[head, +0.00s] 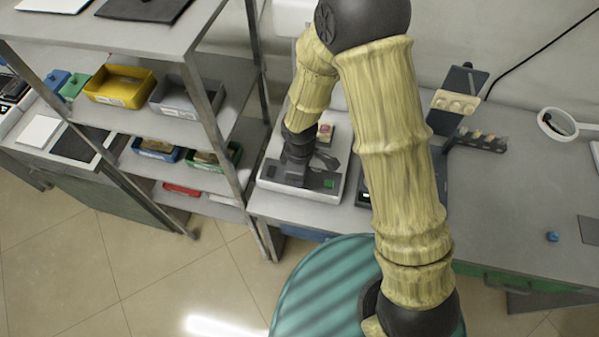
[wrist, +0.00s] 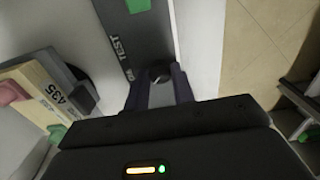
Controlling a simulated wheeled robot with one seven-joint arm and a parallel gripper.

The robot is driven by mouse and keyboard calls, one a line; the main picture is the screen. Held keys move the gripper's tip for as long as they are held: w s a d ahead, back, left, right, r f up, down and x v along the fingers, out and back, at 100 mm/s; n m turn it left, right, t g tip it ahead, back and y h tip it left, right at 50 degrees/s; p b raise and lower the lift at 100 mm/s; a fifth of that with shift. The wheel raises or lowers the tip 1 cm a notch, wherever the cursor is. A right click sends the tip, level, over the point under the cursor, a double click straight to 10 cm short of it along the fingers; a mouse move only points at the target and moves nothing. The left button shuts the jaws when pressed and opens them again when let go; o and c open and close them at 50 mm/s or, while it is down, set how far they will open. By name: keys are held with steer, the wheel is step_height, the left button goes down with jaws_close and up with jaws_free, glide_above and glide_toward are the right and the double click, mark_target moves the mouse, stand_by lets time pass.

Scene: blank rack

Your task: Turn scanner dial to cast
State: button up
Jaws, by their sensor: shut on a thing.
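The scanner (head: 265,183) is a white unit with a dark grey front panel on the bench, left of my upper arm in the head view. In the wrist view its dark panel (wrist: 150,38) carries white lettering that reads like "TEST" and a green patch at the top. A small dark round dial (wrist: 159,73) sits on the panel. My gripper (wrist: 160,88) is shut on the dial, with a finger on each side. The fingers hide part of the dial, and I cannot tell where it points. In the head view my wrist hides it.
A metal shelf with a yellow bin (head: 120,84) and a grey bin (head: 186,98) stands left.

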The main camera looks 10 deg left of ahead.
steer(key=o, duration=1)
steer(key=shift+r, duration=0.15)
step_height(320, 180, up, 17)
steer(key=shift+p, duration=0.35)
steer(key=shift+d, duration=0.1)
steer(key=s+d+r+m+t, duration=0.1)
steer(key=s+d+m+t, duration=0.1)
steer(key=d+m, duration=1.5)
steer(key=d, duration=0.5)
steer(key=shift+s+d+r+t, duration=0.15)
steer(key=shift+t, duration=0.15)
